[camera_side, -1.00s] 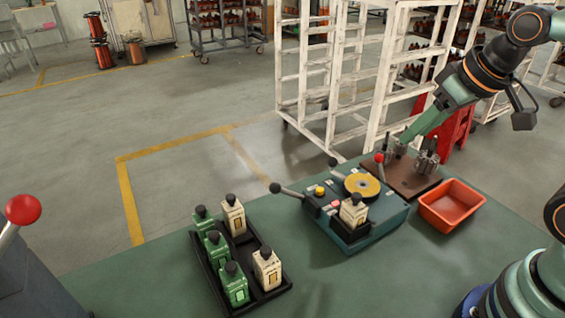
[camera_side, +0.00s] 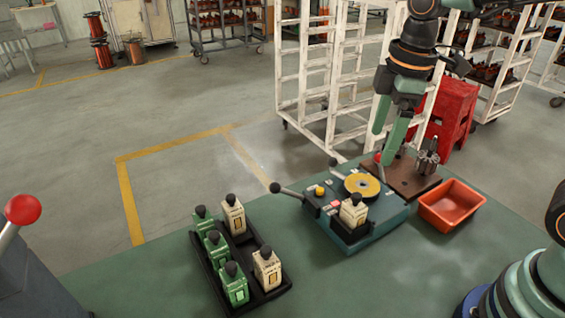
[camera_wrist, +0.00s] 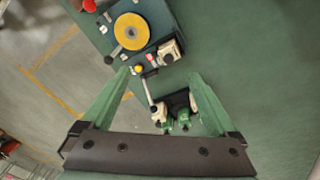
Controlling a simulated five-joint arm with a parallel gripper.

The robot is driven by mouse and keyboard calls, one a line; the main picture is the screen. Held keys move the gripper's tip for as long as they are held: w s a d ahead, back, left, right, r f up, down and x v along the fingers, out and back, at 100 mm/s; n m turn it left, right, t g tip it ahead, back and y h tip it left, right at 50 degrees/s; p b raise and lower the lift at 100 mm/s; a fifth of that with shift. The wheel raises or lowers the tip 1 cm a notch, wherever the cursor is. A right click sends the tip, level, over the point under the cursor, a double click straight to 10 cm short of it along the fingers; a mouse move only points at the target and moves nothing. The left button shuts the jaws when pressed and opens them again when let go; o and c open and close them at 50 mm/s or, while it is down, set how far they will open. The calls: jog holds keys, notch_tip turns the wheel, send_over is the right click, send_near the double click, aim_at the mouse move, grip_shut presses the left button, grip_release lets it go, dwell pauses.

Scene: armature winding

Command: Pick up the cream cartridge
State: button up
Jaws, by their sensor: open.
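Several cream cartridges with dark caps are in view. One cream cartridge (camera_side: 354,210) stands upright in a black holder at the front of the teal machine (camera_side: 385,224); it also shows in the wrist view (camera_wrist: 168,52). Two more, a rear one (camera_side: 234,216) and a front one (camera_side: 267,269), stand in the black tray (camera_side: 272,295) beside green cartridges (camera_side: 235,285). My gripper (camera_side: 381,147) has its green fingers spread, empty, above the back of the machine. In the wrist view my gripper (camera_wrist: 163,76) frames part of the machine and tray, both farther below.
The machine carries a yellow disc (camera_side: 362,185) and a lever (camera_side: 285,190) reaching left. A brown board (camera_side: 416,184) with metal fixtures lies behind it. An orange bin (camera_side: 451,205) is to the right. The green table (camera_side: 330,285) is clear in front.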

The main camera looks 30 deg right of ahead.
notch_tip(320, 180, down, 2)
jog(key=w+a+n+g, duration=0.1)
jog(key=a+n+g, duration=0.15)
jog(key=n, duration=0.25)
send_over(356, 194)
jog(key=shift+t, duration=0.25)
notch_tip(356, 194, down, 6)
jog(key=shift+s, duration=0.1)
jog(key=shift+f, duration=3.05)
grip_shut()
